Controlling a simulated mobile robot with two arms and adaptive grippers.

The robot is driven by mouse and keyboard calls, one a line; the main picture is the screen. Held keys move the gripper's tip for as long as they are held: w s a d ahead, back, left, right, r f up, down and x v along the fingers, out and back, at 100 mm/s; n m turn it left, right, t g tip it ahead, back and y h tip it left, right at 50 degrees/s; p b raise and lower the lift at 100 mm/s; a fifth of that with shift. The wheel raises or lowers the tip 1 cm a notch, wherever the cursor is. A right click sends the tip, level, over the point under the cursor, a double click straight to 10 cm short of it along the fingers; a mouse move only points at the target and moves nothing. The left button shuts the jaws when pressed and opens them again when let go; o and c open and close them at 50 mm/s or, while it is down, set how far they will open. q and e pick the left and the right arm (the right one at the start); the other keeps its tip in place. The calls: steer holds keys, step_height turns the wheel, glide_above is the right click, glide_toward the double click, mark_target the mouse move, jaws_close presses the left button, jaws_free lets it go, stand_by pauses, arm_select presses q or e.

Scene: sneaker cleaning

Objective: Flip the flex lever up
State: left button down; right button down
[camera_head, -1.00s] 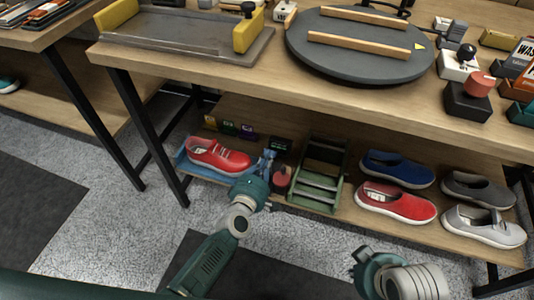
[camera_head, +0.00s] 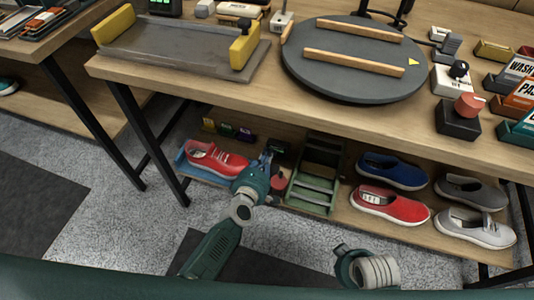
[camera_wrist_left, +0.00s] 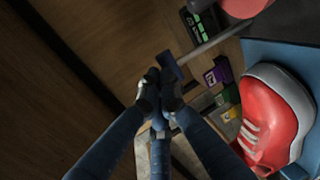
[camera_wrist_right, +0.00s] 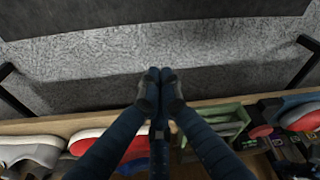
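The flex lever (camera_wrist_left: 205,46) shows in the left wrist view as a thin grey rod with a dark block at its lower end. My left gripper (camera_wrist_left: 160,88) has its fingertips close together at that block. They overlap it in the picture; whether the block sits between them I cannot tell. In the head view my left gripper (camera_head: 266,161) is at the lower shelf, just right of the red sneaker (camera_head: 215,160), and the lever cannot be made out. The red sneaker (camera_wrist_left: 271,117) is at the right in the left wrist view. My right gripper (camera_wrist_right: 160,76) is shut and empty.
A green rack (camera_head: 316,178) stands right of my left gripper. Blue (camera_head: 392,170), red (camera_head: 391,206) and grey shoes share the lower shelf. Small coloured boxes (camera_head: 228,130) stand behind the red sneaker. The table top (camera_head: 240,92) overhangs the shelf.

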arm_select(q)
steer(key=shift+w+d, duration=0.25)
steer(key=shift+w, duration=0.7)
steer(key=shift+w+d+b, duration=0.2)
steer(key=shift+w+b, duration=0.15)
steer(key=shift+w, duration=0.35)
steer(key=shift+w+r, duration=0.2)
arm_select(e)
steer(key=shift+w+r, duration=0.25)
steer(key=shift+r, duration=0.95)
arm_select(q)
steer(key=shift+r, duration=0.15)
steer(key=shift+s, duration=0.2)
steer(key=v, duration=1.2)
steer(key=shift+f, duration=0.4)
arm_select(e)
steer(key=shift+w+f, duration=0.1)
